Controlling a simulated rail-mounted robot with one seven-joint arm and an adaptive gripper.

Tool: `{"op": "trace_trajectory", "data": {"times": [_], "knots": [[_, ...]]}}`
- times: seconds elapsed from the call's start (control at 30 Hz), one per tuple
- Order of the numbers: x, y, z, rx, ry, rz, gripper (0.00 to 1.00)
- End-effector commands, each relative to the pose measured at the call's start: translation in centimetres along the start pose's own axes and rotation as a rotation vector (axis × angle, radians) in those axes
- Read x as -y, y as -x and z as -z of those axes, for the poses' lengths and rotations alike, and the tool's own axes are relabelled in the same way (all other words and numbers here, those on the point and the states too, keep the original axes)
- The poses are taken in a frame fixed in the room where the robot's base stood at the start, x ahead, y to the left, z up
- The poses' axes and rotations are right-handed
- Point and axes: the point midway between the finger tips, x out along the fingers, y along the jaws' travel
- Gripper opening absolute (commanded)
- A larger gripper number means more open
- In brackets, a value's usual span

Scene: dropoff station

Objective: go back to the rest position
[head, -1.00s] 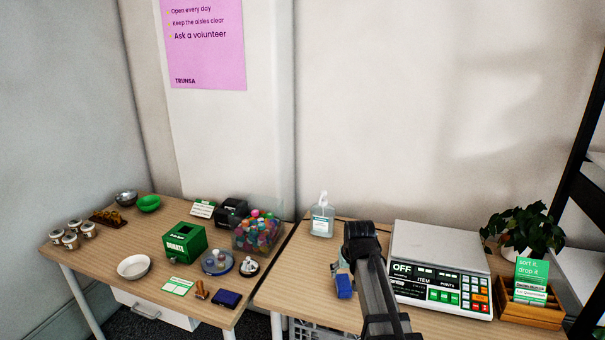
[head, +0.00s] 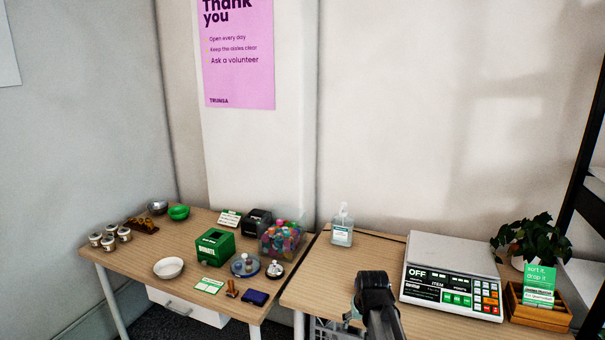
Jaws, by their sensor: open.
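My arm rises from the bottom edge in the head view, right of centre, over the front of the right table (head: 310,289). Its dark upper joint stands left of the scale. Only a small part of my gripper (head: 349,317) shows, low and left of that joint. Its fingertips are mostly hidden by the arm and close to the picture's bottom edge. The jaws are open. I see nothing held in the visible part.
A scale (head: 452,252) stands right of my arm, and a sanitizer bottle (head: 342,234) behind it. A plant (head: 530,240) and a wooden card box (head: 538,316) are farther right. The left table holds a green donation box (head: 214,246), a white bowl (head: 168,268) and small items.

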Motion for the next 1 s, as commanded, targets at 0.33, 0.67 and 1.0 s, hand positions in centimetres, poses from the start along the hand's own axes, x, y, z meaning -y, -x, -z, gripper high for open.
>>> {"op": "trace_trajectory", "data": {"times": [0.33, 0.67, 1.0], "knots": [[0.1, -8.1, -10.3, 0.168, -0.006, -0.001, 0.74], [0.2, -15.4, -24.2, 0.387, -0.01, -0.001, 0.74], [0.3, -19.2, -39.1, 0.615, -0.012, -0.002, 0.74]]}}
